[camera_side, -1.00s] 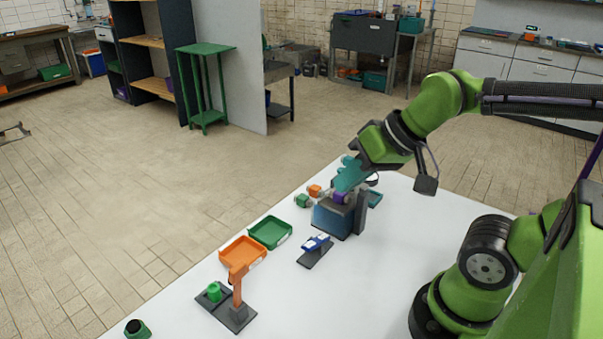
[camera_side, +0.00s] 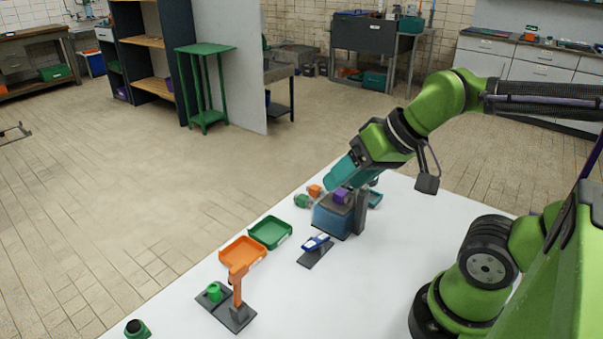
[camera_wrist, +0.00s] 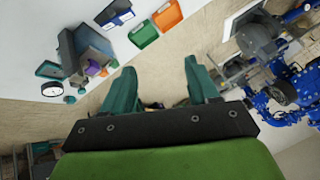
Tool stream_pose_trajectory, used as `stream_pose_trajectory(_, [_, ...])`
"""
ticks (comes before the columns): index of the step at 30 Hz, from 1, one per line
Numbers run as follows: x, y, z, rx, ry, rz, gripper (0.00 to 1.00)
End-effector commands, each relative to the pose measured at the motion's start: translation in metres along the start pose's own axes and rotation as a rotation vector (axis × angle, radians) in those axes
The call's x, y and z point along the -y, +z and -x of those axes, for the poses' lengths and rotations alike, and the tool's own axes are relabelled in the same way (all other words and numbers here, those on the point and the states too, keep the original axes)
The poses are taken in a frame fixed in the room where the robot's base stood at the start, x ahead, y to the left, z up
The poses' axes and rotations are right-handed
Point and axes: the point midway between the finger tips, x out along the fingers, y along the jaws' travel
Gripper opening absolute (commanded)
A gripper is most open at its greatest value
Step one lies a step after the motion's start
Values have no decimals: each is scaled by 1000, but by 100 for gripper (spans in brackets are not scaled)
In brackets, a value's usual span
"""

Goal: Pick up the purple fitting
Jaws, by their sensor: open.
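The purple fitting (camera_side: 342,196) sits on top of a blue box-shaped fixture (camera_side: 331,217) near the far end of the white table. It also shows small in the wrist view (camera_wrist: 93,69), left of my fingers. My teal gripper (camera_side: 332,183) is just above and to the left of the fitting in the side view, with its fingers pointing down and left. In the wrist view its two fingers (camera_wrist: 158,85) are spread apart with nothing between them. The fitting is outside the gap between the fingers.
A green fitting (camera_side: 302,201) and an orange fitting (camera_side: 314,190) lie beside the fixture. A green tray (camera_side: 289,239), an orange tray (camera_side: 262,260), a blue item (camera_side: 315,242) on a dark stand and an orange post (camera_side: 237,287) stand nearer.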

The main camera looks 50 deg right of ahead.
Motion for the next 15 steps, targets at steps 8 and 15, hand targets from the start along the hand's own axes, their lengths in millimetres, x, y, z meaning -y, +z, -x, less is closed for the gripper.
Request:
stream_pose_trajectory(8, [-11,-7,-12,38,44,-44,60])
stream_pose_trajectory(15, [-51,-75,-35,198,207,-33,60])
